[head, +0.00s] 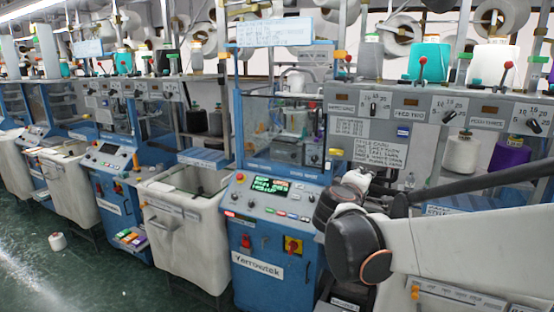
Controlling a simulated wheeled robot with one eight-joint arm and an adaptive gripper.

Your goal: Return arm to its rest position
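My arm shows at the right of the head view. A white link (460,240) runs in from the right edge to a dark round joint (352,246). Above that joint are more dark and white joint parts, in front of the machine's right side. A long dark bar (470,184) runs from there back to the right edge. I cannot make out my gripper or its fingers in this view, and I see nothing held.
A blue knitting machine (262,215) with a lit green display stands in front, close to my arm. White bins (183,225) stand between the machines at left. Yarn cones sit on the shelf above. A small white cone (57,241) lies on the otherwise open green floor.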

